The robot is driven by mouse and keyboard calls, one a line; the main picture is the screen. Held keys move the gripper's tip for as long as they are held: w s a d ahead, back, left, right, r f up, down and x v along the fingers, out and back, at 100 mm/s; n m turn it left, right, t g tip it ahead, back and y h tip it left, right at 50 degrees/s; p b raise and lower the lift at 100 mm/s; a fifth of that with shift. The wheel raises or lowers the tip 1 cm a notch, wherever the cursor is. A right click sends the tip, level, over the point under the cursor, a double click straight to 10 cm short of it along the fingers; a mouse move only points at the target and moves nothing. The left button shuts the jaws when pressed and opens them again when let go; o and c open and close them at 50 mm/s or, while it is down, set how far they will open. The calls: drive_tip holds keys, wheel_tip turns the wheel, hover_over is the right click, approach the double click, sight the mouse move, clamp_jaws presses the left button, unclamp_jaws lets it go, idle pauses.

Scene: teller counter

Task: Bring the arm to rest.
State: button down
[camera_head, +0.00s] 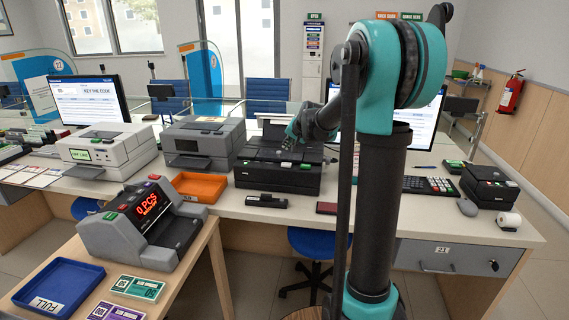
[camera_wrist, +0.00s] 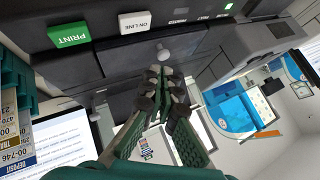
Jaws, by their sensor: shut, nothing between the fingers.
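My gripper (camera_head: 291,138) is at the far end of my teal and black arm (camera_head: 376,75). It is low over the top of a black printer (camera_head: 277,179) on the counter. In the wrist view, the fingers of my gripper (camera_wrist: 163,76) are together and empty. Ahead of them is the printer's dark front (camera_wrist: 130,72), with a green PRINT button (camera_wrist: 68,34) and a white ON LINE button (camera_wrist: 135,21). I cannot tell whether the fingertips touch the printer. The arm's upright part hides some of the counter to the right.
Grey machines (camera_head: 203,143) stand left of the printer. An orange tray (camera_head: 189,187), a small black device (camera_head: 266,200) and a dark red booklet (camera_head: 327,208) lie in front. A monitor (camera_head: 421,120) stands behind my arm. A keypad (camera_head: 430,185) and a card terminal (camera_head: 490,186) are at right.

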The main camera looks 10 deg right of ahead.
drive_tip(key=s+d+f+n+g+h, duration=0.1)
drive_tip(key=s+f, duration=0.4)
drive_tip(key=s, duration=0.8)
drive_tip(key=s+d+f+n+g+h, duration=0.1)
drive_tip(key=s+f, duration=0.5)
drive_tip(key=s, duration=0.8)
drive_tip(key=s+d+f+n+g, duration=0.1)
drive_tip(key=s+f, duration=0.5)
drive_tip(key=s, duration=0.8)
drive_tip(key=shift+d+f+n+g+h, duration=0.2)
drive_tip(key=shift+d+n+g+h, duration=0.2)
drive_tip(key=shift+n+g, duration=0.6)
